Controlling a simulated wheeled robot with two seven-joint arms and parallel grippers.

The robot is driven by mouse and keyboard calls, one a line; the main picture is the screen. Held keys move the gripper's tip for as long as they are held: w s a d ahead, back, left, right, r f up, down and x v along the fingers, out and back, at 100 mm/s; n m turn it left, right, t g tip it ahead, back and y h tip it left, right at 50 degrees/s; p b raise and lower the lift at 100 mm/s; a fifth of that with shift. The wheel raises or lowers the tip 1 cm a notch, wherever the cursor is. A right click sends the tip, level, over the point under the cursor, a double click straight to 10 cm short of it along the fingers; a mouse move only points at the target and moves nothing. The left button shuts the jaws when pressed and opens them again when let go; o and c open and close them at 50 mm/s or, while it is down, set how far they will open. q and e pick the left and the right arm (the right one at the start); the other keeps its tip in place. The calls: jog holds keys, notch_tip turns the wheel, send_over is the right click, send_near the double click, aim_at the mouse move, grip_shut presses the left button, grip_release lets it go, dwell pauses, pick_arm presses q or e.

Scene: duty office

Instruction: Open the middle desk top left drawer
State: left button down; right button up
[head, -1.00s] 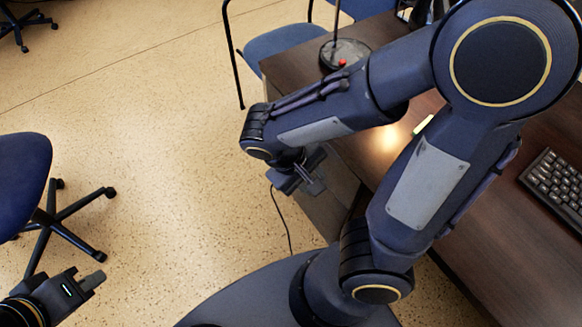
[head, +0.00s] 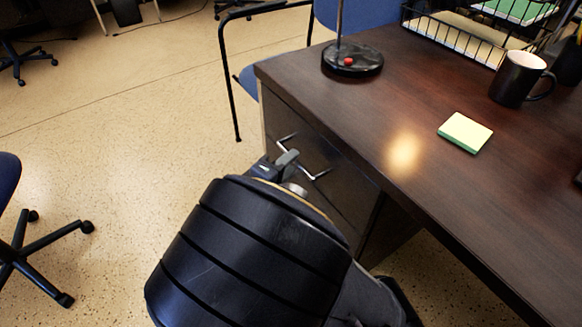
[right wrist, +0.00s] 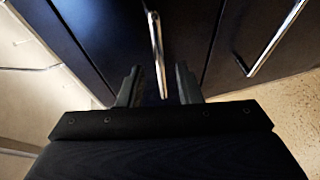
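The dark brown desk (head: 400,105) has a drawer front (head: 340,160) below its top, facing me, with a silver bar handle (head: 318,176). The drawer looks closed. My right gripper (head: 280,165) is at this handle; my own arm hides most of the gripper and the lower desk front. In the right wrist view, my right gripper (right wrist: 160,85) is open, with one finger on each side of the handle (right wrist: 157,45). A clear gap shows beside the handle, and I cannot tell whether either finger touches it. My left gripper is out of view.
A second bar handle (right wrist: 275,40) shows on the neighbouring dark front. On the desk are a lamp base (head: 352,60), a sticky note pad (head: 465,132), a black mug (head: 518,80) and a wire tray (head: 455,38).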

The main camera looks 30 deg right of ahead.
jog(key=shift+x, duration=0.75)
grip_shut()
